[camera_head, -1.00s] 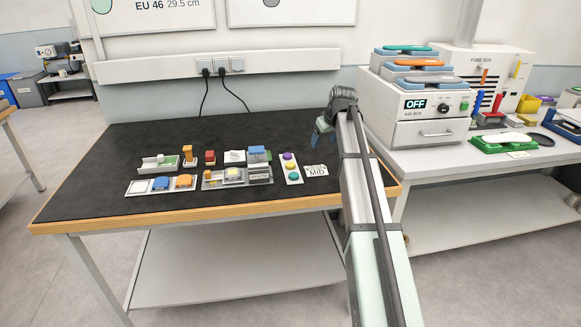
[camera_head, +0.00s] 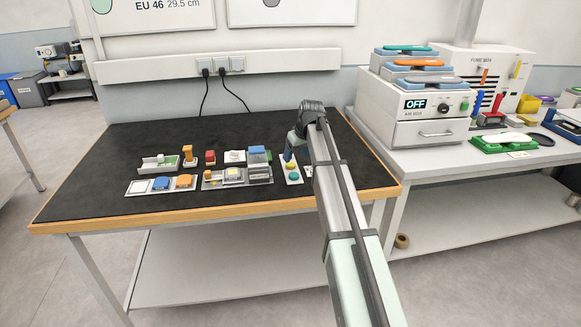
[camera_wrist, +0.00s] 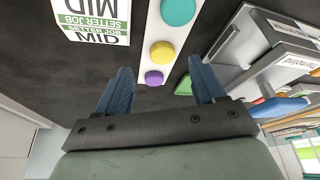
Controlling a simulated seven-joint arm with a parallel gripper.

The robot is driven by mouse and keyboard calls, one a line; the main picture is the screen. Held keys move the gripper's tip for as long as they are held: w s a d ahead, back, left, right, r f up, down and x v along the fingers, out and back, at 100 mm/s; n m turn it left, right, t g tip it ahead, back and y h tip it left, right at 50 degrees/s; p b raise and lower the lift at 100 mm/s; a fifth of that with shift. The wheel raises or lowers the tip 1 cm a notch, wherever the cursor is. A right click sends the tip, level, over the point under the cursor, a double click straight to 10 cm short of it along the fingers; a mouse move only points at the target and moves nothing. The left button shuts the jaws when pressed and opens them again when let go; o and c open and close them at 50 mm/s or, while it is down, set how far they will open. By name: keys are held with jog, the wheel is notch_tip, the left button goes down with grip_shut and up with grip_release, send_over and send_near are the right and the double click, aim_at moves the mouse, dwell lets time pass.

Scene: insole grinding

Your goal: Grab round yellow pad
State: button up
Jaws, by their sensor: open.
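The round yellow pad (camera_wrist: 162,52) sits on a narrow white strip (camera_wrist: 151,70) between a teal round pad (camera_wrist: 178,11) and a purple round pad (camera_wrist: 154,78) in the wrist view. In the head view the yellow pad (camera_head: 290,167) shows just below my gripper (camera_head: 292,148), with the teal pad (camera_head: 292,176) nearer the front. The purple pad is hidden there behind my gripper. In the wrist view my gripper (camera_wrist: 160,85) is open and empty, its blue fingers on either side of the strip. The purple pad lies between the fingertips, and the yellow pad lies just beyond them.
A white MID card (camera_wrist: 95,18) lies beside the strip. Several small blocks and trays (camera_head: 235,175) stand left of the strip on the black table (camera_head: 120,137). The table's back left is clear. The air box (camera_head: 415,110) stands on the white bench at right.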

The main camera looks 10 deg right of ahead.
aim_at(291, 164)
jog(key=shift+w+a+x, duration=0.1)
jog(key=shift+w+x, duration=0.05)
jog(key=shift+x, duration=1.2)
jog(key=shift+w+a+x, duration=0.15)
jog(key=shift+x, duration=1.2)
jog(key=shift+r, duration=0.15)
jog(key=c, duration=1.1)
